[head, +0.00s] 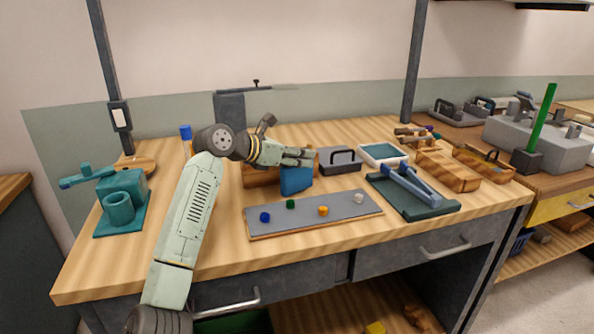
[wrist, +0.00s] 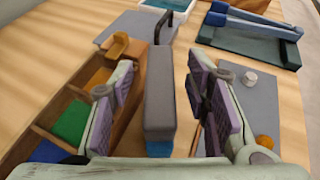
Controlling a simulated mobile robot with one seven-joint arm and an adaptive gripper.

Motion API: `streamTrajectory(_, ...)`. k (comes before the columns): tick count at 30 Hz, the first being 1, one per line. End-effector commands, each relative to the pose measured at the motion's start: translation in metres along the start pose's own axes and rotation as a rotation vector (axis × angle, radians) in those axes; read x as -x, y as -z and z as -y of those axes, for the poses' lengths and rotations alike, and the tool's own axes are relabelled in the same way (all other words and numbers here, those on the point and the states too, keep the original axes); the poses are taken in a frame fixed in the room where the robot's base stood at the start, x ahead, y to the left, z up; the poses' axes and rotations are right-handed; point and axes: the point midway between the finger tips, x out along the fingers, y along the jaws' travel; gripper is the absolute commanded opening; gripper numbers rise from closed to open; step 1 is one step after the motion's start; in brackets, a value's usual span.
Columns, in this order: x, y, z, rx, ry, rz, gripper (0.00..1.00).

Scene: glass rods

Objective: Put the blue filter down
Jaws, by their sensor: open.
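The blue filter (head: 295,180) stands upright on the wooden table, between a wooden box and a grey board. In the wrist view I see its long grey top (wrist: 160,90), with a bit of blue showing at its near end. My gripper (head: 300,157) is right at the top of the filter. In the wrist view my gripper (wrist: 163,98) is open, with one finger on each side of the filter and a visible gap on both sides. The filter's base is partly hidden from above.
The compartmented wooden box (wrist: 22,125) is close on the left, holding coloured pieces. The grey board (head: 340,211) with coloured knobs lies close in front. A grey handled block (head: 338,161), a white-rimmed tray (head: 382,154) and a dark green tray (head: 412,203) are to the right.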

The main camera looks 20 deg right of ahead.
Motion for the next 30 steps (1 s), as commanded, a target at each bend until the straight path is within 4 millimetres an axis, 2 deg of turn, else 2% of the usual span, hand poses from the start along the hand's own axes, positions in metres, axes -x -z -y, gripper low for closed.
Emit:
streamTrajectory(2, 0.0002, 0.0003, -0.0001, 0.000, 0.000, 0.000, 0.43)
streamTrajectory(21, 0.0006, 0.0000, 0.0001, -0.001, 0.000, 0.000, 0.01)
streamTrajectory(30, 0.0008, -0.0005, 0.0000, -0.001, 0.000, 0.000, 0.00)
